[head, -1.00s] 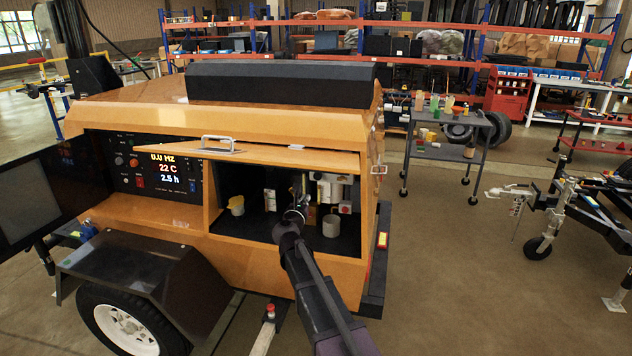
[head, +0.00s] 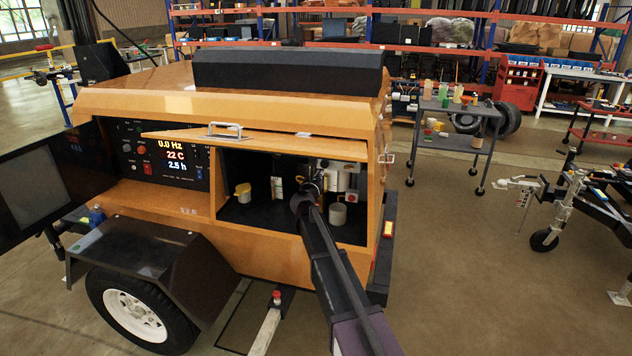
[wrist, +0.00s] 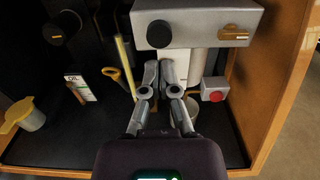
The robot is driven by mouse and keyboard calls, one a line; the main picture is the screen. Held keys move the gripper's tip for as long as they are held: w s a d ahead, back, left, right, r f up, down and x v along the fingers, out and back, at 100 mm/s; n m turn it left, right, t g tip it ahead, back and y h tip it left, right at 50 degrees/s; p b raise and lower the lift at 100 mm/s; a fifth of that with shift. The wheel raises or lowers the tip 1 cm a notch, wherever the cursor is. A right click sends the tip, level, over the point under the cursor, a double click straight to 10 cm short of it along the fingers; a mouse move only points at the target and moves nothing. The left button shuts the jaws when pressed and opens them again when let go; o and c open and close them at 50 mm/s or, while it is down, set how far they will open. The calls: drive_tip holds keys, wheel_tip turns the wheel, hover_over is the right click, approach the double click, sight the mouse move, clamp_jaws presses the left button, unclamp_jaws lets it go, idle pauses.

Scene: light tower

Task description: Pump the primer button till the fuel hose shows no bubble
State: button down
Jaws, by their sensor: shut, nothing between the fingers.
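In the wrist view a round black button (wrist: 158,34) sits on the front of a grey pump block (wrist: 198,18); I take it for the primer button. My gripper (wrist: 162,66) is shut and empty, its fingertips just below the button in the picture. I cannot tell whether they touch the block. An upright yellow tube (wrist: 123,62) stands left of the fingers; it may be the fuel hose, and no bubble can be made out. In the head view my gripper (head: 310,190) reaches into the open compartment and its fingertips are mostly hidden.
A brass screw (wrist: 235,33) is on the block's right. Below are a red button (wrist: 215,95) on a white box and a pale cup (wrist: 191,103). A yellow ring handle (wrist: 113,75), an oil label (wrist: 80,88) and a yellow-capped container (wrist: 20,115) are left. The compartment's raised door (head: 255,143) overhangs it.

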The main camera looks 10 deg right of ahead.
sight(324, 165)
drive_tip(key=shift+x, duration=2.55)
drive_tip(key=shift+x, duration=1)
drive_tip(key=shift+s, duration=0.15)
drive_tip(key=shift+s+a, duration=0.25)
drive_tip(key=shift+s, duration=0.3)
drive_tip(key=v, duration=1.2)
drive_tip(key=shift+s+a, duration=0.2)
drive_tip(key=shift+s, duration=0.15)
drive_tip(key=shift+d, duration=0.1)
